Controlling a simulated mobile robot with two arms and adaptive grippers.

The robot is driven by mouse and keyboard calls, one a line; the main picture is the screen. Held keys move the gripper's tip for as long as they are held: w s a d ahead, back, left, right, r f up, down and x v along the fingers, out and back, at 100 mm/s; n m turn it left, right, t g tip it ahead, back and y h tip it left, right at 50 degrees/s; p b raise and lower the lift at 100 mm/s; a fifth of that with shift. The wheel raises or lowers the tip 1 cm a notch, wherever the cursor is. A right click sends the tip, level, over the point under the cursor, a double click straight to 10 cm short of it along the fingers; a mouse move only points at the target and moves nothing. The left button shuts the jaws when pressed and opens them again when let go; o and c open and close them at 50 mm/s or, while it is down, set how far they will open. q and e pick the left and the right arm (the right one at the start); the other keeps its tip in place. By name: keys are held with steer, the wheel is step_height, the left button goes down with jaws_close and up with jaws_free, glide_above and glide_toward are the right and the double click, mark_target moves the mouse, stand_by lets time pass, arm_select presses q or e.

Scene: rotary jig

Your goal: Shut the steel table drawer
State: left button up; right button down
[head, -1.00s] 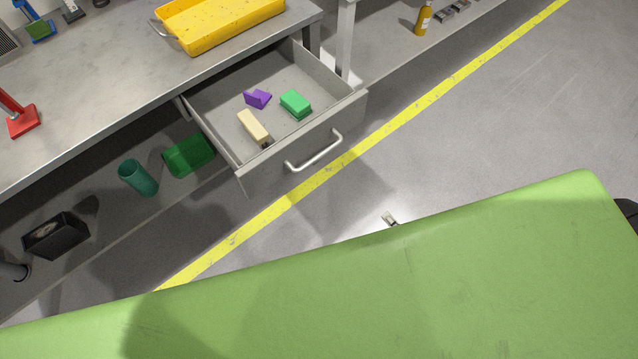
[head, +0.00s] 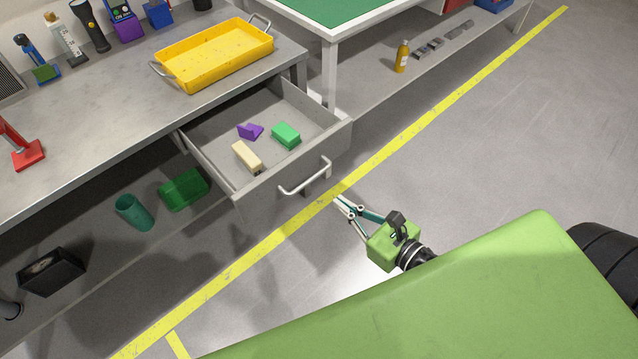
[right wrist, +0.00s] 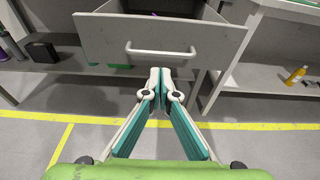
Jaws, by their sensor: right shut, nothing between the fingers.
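The steel table drawer (head: 268,190) is pulled out from under the grey workbench, with a bar handle (head: 305,178) on its front. Inside lie a purple block (head: 250,131), a green block (head: 286,134) and a cream block (head: 246,156). My right gripper (head: 339,201) is shut and empty, in front of the drawer and apart from it. In the right wrist view, the shut fingertips (right wrist: 160,70) point at the drawer front (right wrist: 105,42), appearing just below the handle (right wrist: 160,50). My left gripper is not in view.
A yellow tray (head: 215,58) sits on the bench top above the drawer. A green bin (head: 184,189), a teal cup (head: 134,212) and a black box (head: 50,271) are on the lower shelf. Open floor lies in front, crossed by a yellow line (head: 400,140).

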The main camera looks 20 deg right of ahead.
steer(key=p+x, duration=0.2)
steer(key=x, duration=0.5)
steer(key=shift+w+a, duration=0.15)
steer(key=shift+w, duration=0.1)
steer(key=shift+w+a+f, duration=0.2)
steer(key=shift+w+f, duration=0.05)
steer(key=shift+w, duration=0.25)
steer(key=shift+w, duration=0.1)
